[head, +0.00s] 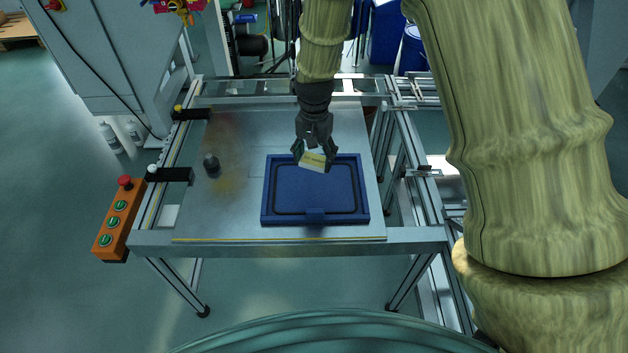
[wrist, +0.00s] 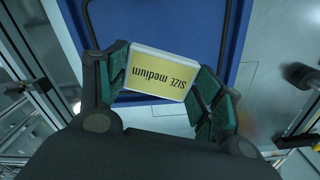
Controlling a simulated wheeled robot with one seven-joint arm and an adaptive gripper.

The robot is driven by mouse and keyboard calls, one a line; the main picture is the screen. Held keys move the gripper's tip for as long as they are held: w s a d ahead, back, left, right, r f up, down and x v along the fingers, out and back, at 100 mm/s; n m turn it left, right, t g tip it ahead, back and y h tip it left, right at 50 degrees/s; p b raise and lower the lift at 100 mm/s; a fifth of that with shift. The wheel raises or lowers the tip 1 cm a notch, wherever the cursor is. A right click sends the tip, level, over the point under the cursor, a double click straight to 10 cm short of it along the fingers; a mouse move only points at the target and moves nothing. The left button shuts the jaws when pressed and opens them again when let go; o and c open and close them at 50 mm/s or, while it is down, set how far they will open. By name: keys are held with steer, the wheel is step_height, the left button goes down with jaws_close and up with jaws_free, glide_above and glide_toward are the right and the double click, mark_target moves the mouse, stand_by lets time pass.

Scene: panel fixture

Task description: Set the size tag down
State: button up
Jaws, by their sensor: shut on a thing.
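The size tag (head: 313,161) is a small yellow and white block. In the wrist view the size tag (wrist: 162,74) reads "SIZE medium", upside down in the picture. My gripper (head: 314,156) is shut on it, with one dark green finger pad on each side, as the wrist view of my gripper (wrist: 160,82) shows. The tag is over the far part of a blue tray (head: 268,195) with a dark inner outline. I cannot tell whether the tag touches the tray.
The tray lies on a metal panel table (head: 215,215). A small dark cylinder (head: 211,164) stands left of the tray. Black clamps (head: 172,174) reach in from the left edge. An orange button box (head: 117,222) hangs at the front left corner. Bare panel lies left of the tray.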

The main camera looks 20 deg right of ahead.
mark_target(314, 187)
steer(key=shift+f+p, duration=0.35)
steer(key=shift+f, duration=4.55)
steer(key=shift+f, duration=0.1)
steer(key=o, duration=1)
step_height(314, 187, up, 12)
steer(key=shift+r+b, duration=0.1)
steer(key=shift+b, duration=0.45)
